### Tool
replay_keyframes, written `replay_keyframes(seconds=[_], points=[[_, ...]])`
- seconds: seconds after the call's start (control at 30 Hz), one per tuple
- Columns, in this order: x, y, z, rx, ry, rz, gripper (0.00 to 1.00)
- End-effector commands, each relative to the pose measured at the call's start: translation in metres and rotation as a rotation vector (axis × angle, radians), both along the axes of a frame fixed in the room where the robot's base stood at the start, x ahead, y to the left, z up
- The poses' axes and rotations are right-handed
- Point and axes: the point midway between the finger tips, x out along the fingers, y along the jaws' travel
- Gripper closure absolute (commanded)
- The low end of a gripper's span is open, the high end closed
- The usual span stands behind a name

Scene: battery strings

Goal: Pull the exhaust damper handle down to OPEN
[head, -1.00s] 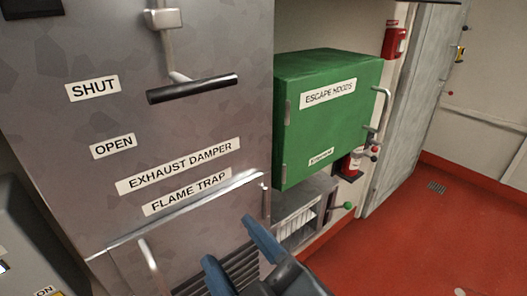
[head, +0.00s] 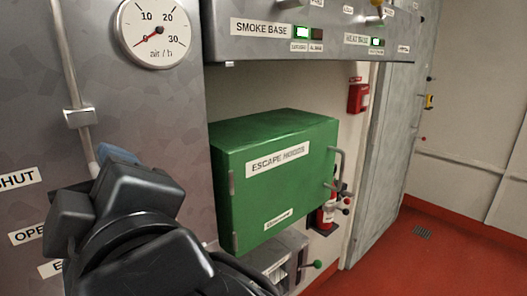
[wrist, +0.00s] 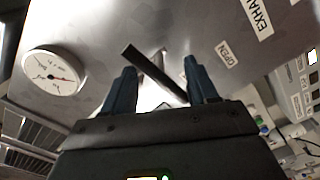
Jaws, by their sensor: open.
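The exhaust damper handle is a black bar (wrist: 150,70) on a pale metal rod (head: 78,110) that runs down the grey panel (head: 175,130). In the wrist view the bar crosses diagonally between the two blue fingers of my gripper (wrist: 160,66), which is open. I cannot tell whether the fingers touch it. In the head view my gripper (head: 118,155) is in front of the bar and hides most of it, near the height of the SHUT label (head: 18,178). The OPEN label (head: 27,236) is lower and partly covered; it also shows in the wrist view (wrist: 228,53).
A round gauge (head: 153,32) is above the handle. A green ESCAPE HOODS box (head: 275,190) juts out at the right, close to my arm. A control panel (head: 260,48) overhangs it. Red floor (head: 420,265) is clear at the far right.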

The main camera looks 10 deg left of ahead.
Motion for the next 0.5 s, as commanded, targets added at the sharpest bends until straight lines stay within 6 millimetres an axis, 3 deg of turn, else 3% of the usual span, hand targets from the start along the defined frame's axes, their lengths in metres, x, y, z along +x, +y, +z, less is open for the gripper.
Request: replay_keyframes(seconds=[0.2,0.5], points=[[0.018,0.021,0.001,0.001,0.001,0.0,0.42],[0.024,0.027,0.0,0.001,0.0,-0.002,0.42]])
